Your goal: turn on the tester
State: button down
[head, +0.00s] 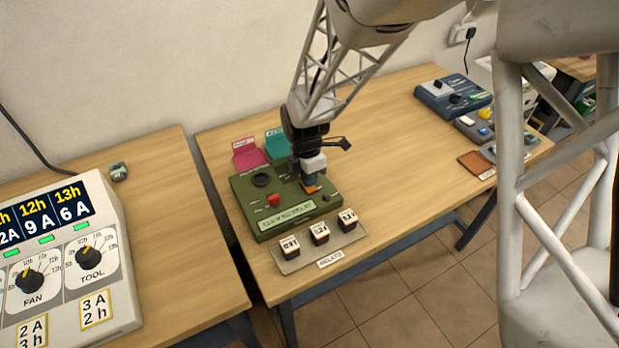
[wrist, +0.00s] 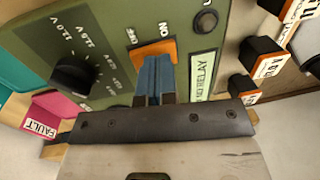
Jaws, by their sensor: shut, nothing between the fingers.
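The tester is a green box on the middle table, with its panel (head: 247,195) facing up in the head view. It also fills much of the wrist view (wrist: 110,30). It has an orange switch (wrist: 163,46) between the words OFF and ON. My gripper (wrist: 153,62) is shut and empty, with its blue fingertips over or against the orange switch; I cannot tell whether they touch. The fingers partly hide the switch, and its position is unclear. In the head view, my gripper (head: 311,183) is over the right part of the panel.
The panel has a black knob (wrist: 75,74), a red control (head: 274,199) and a small dark round part (wrist: 205,21). Labelled black blocks stand on a tray (head: 291,266) in front. Pink (head: 248,160) and teal (head: 277,148) trays lie behind. The table's middle right is clear.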

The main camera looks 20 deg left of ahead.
aim_at(316, 193)
notch_tip(316, 193, up, 14)
jog(key=s+d, duration=0.1)
dwell(0.9)
jog(key=shift+s+d, duration=0.1)
jog(key=shift+d, duration=0.05)
jog(key=s+d+r+m+t, duration=0.1)
jog(key=s+d+r+m, duration=0.2)
jog(key=d, duration=0.4)
jog(key=d+r+m+y, duration=0.1)
jog(key=d+r+m, duration=0.2)
jog(key=d+m, duration=0.25)
jog(key=s+d+r+m+t, duration=0.1)
jog(key=s+d+r+m, duration=0.2)
jog(key=d, duration=0.4)
jog(key=s+d+r+m+t, duration=0.1)
jog(key=s+d+r+m, duration=0.1)
jog(key=s+d+m, duration=1.1)
jog(key=shift+d+r+m+t, duration=0.35)
jog(key=shift+d+m, duration=0.75)
jog(key=shift+m, duration=0.25)
dwell(0.5)
